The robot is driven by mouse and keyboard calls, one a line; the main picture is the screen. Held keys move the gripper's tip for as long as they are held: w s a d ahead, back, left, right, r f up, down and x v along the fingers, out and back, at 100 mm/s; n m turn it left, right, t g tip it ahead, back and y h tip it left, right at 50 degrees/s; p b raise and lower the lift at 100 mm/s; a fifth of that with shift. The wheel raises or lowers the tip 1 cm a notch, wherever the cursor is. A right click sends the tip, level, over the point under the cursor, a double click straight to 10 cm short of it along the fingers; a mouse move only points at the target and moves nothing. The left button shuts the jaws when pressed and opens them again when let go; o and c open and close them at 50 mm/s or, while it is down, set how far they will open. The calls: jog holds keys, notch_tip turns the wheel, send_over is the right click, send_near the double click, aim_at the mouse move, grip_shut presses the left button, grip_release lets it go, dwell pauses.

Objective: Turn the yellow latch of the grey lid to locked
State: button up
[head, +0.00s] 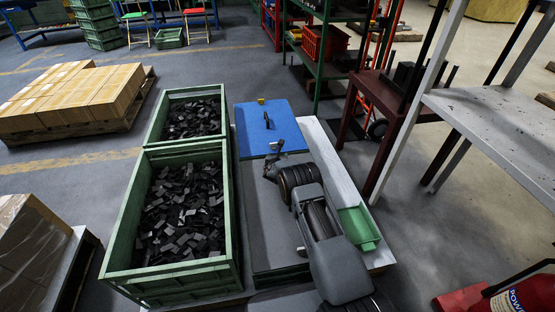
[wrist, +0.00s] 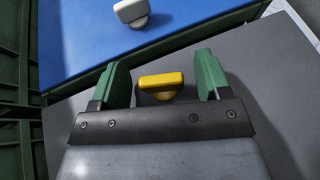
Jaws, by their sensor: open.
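The yellow latch (wrist: 161,80) sits on the grey lid (wrist: 262,100), close to the edge beside the blue lid. Its bar lies roughly crosswise between my fingers in the wrist view, on a rounded yellow base. My gripper (wrist: 163,72) is open, with one green finger on each side of the latch and a visible gap to both. I cannot tell how low the fingertips are over the lid. In the head view my gripper (head: 271,163) is over the far part of the grey lid (head: 268,230), and the yellow latch is hidden there.
The blue lid (head: 258,139) lies just beyond, with a dark handle and a small yellow piece at its far edge. A pale latch (wrist: 131,11) is on it. Green crates (head: 232,200) of dark parts stand left. A green tray (head: 358,228) lies right.

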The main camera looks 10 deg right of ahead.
jog(key=shift+c, duration=0.5)
jog(key=c, duration=0.8)
jog(key=shift+f+m+h+b, duration=0.1)
jog(key=shift+m+h+b, duration=0.2)
jog(key=shift+b, duration=0.1)
jog(key=shift+a+f+m+g+h+b, duration=0.1)
jog(key=shift+m+g+h+b, duration=0.3)
jog(key=shift+m+h+b, duration=0.5)
jog(key=shift+m+g+h+b, duration=0.35)
jog(key=shift+m+g+h, duration=0.95)
jog(key=shift+m+h, duration=0.4)
jog(key=shift+r+m+h, duration=0.2)
jog(key=shift+m+h, duration=0.1)
jog(key=o, duration=0.9)
